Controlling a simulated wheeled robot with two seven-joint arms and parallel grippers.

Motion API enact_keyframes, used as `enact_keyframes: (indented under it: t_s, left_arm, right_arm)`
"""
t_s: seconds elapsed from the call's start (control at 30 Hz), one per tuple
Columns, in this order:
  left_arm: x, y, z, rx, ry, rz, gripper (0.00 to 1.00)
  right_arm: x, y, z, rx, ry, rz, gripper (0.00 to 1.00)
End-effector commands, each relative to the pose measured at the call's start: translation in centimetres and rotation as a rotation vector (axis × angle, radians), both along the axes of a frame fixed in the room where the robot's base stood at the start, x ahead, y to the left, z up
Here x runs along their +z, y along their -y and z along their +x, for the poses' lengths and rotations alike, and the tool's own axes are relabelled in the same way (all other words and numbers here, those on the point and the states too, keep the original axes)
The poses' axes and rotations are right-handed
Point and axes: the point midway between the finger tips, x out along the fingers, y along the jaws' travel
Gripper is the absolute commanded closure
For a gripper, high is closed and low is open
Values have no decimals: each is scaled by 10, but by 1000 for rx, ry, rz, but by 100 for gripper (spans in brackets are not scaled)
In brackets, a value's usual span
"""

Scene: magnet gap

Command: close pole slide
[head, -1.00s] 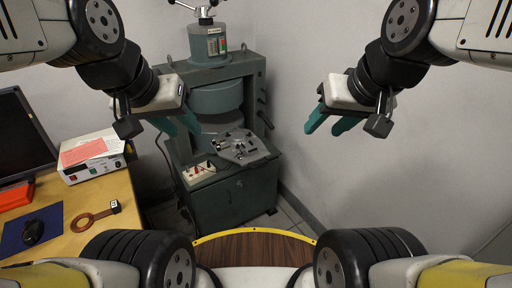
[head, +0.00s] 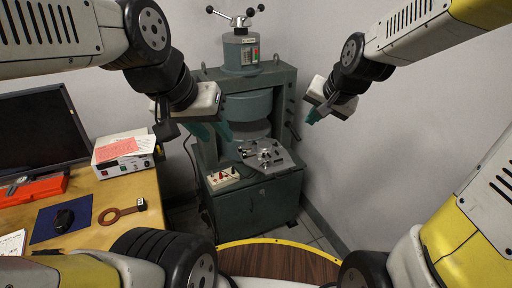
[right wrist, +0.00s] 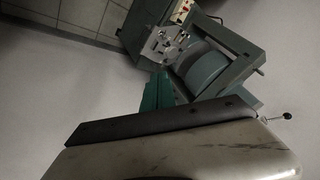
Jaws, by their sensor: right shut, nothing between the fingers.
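The green-grey magnet (head: 205,85) stands on a dark cabinet against the back wall, with a round pole (head: 248,104) inside its frame. A three-armed handle (head: 238,20) with black knobs tops it. A grey plate with small metal fittings (head: 268,156) sits at the front of the frame; the right wrist view also shows the magnet (right wrist: 240,62). My left gripper (head: 212,134) has teal fingers apart and empty, in front of the magnet's left side and hiding part of it. My right gripper (head: 314,117) is shut and empty, to the right of the frame and apart from it.
A small box with red knobs (head: 223,178) sits on the cabinet (head: 250,205) front. The desk at left holds a monitor (head: 40,130), a power supply (head: 125,155), a copper ring tool (head: 118,213) and a mouse (head: 64,219). Open floor and bare wall lie right of the magnet.

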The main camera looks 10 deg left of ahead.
Motion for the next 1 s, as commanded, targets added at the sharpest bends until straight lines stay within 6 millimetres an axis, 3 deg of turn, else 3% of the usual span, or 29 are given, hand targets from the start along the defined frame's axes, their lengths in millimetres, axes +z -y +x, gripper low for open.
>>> enact_keyframes:
  t_s: [0.03,0.2,0.4,0.6,0.7,1.0]
  left_arm:
    - [0,0,0,0,0,0,64]
    - [0,0,0,0,0,0,64]
    - [0,0,0,0,0,0,64]
    - [0,0,0,0,0,0,64]
    - [0,0,0,0,0,0,64]
    - [0,0,0,0,0,0,64]
  right_arm:
    - [-18,-12,19,-25,-16,33,100]
    - [-71,-51,77,-134,-35,168,100]
    - [-151,-98,125,-281,-76,344,100]
    - [-230,-136,149,-435,-118,507,100]
    - [-257,-147,153,-491,-131,563,100]
    - [-286,-160,162,-540,-141,611,100]
